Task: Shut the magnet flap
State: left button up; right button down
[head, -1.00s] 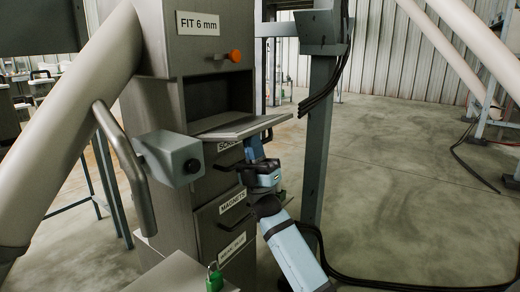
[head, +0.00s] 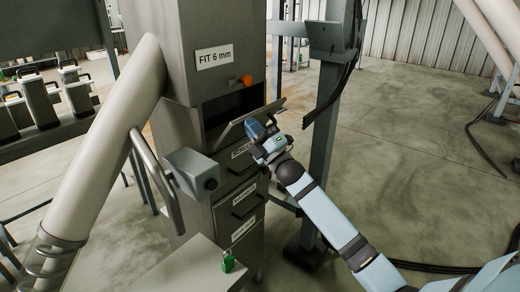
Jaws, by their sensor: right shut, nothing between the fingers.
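The grey metal flap (head: 238,124) on the front of the cabinet (head: 192,130) is partly raised, tilted up and outward from its lower edge. A dark opening (head: 228,108) still shows above and behind it. An orange knob (head: 247,80) sits above the opening, under a "FIT 6 mm" label. My right gripper (head: 257,130) is shut and empty, at the outer underside of the flap near its right part; it appears to touch it. The gripper hides part of the flap. My left gripper is not in view.
Below the flap are drawer fronts, one labelled "MAGNETS" (head: 243,193), with dark handles. A steel post (head: 325,130) with black cables stands close to my right arm. A thick cream pipe (head: 110,140) and a grey box (head: 192,172) are at left. A green padlock (head: 228,262) sits in front.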

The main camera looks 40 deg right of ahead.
jog(key=w+r+g+p, duration=0.2)
jog(key=p, duration=0.3)
jog(key=w+a+r+g+h+p, duration=0.1)
jog(key=w+r+g+p, duration=0.1)
jog(key=p, duration=0.2)
jog(key=shift+w+a+r+p, duration=0.15)
jog(key=shift+w+r+p, duration=0.15)
jog(key=shift+r+p, duration=0.05)
jog(key=shift+w+a+p, duration=0.2)
jog(key=shift+w+p, duration=0.25)
jog(key=shift+w, duration=0.2)
jog(key=shift+x, duration=0.9)
pick_arm(q)
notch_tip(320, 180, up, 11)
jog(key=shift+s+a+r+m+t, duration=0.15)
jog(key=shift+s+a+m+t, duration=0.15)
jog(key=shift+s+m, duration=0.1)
jog(key=shift+p, duration=0.3)
pick_arm(e)
jog(key=shift+r, duration=0.25)
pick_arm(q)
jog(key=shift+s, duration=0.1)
pick_arm(e)
jog(key=shift+d, duration=0.1)
